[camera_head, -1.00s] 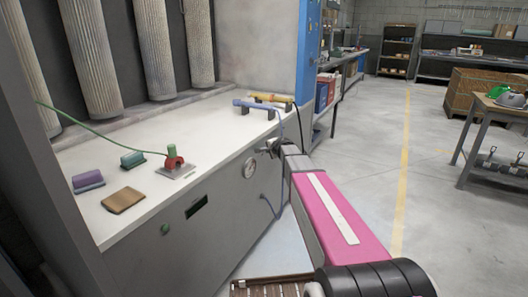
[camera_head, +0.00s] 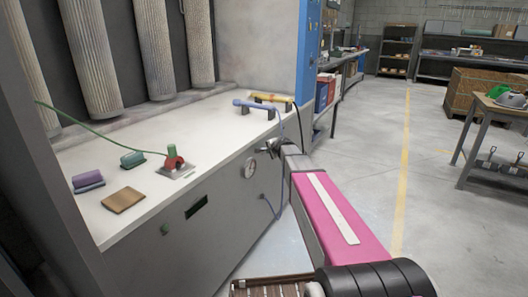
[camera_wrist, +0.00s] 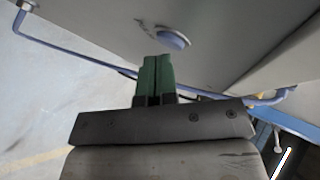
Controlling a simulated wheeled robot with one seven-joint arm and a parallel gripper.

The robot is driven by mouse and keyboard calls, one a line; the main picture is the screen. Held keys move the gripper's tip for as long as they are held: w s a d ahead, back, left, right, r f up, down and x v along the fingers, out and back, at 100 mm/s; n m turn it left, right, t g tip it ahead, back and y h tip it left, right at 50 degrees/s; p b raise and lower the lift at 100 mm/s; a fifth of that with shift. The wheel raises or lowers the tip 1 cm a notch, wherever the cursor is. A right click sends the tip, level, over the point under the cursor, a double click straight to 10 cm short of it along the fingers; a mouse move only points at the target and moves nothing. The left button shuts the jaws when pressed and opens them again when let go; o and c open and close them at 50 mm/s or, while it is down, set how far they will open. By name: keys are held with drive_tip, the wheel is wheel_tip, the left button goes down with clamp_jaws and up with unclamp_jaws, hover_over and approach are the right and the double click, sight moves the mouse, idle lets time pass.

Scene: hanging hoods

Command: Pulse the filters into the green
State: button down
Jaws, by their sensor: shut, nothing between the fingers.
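Several tall pleated filters (camera_head: 92,60) hang at the back of the hood. A round gauge (camera_head: 250,169) is on the grey front panel; its needle and any green zone are too small to read. My gripper (camera_head: 267,148) is at the panel's right end, just above and right of the gauge. In the wrist view, its green fingers (camera_wrist: 156,75) are shut and empty. Their tips are close to a round blue-purple button (camera_wrist: 172,39) on a grey surface; I cannot tell whether they touch. The button is not distinguishable in the head view.
The white ledge (camera_head: 150,140) holds a red-and-green valve (camera_head: 174,158), a brown pad (camera_head: 123,200), and purple and yellow handled tools at its right end. A blue hose (camera_wrist: 60,48) runs below the button.

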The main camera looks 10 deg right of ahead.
drive_tip(key=shift+s+d, duration=0.3)
drive_tip(key=shift+d, duration=0.1)
drive_tip(key=s+d, duration=0.1)
drive_tip(key=d, duration=0.1)
drive_tip(key=s+d, duration=0.2)
idle(0.6)
idle(0.4)
drive_tip(key=s+f+n+g+h, duration=0.1)
drive_tip(key=s+f+n+g, duration=0.2)
drive_tip(key=s, duration=0.9)
drive_tip(key=s+a+f+n+g+h, duration=0.1)
drive_tip(key=s+f+n+g, duration=0.3)
drive_tip(key=s, duration=0.8)
drive_tip(key=s+a+f+n+g+h, duration=0.1)
drive_tip(key=s+f+n+g, duration=0.3)
drive_tip(key=s, duration=0.8)
wheel_tip(320, 180, down, 2)
drive_tip(key=shift+f+n+h, duration=0.1)
drive_tip(key=shift+n+h, duration=0.4)
drive_tip(key=shift+n, duration=0.3)
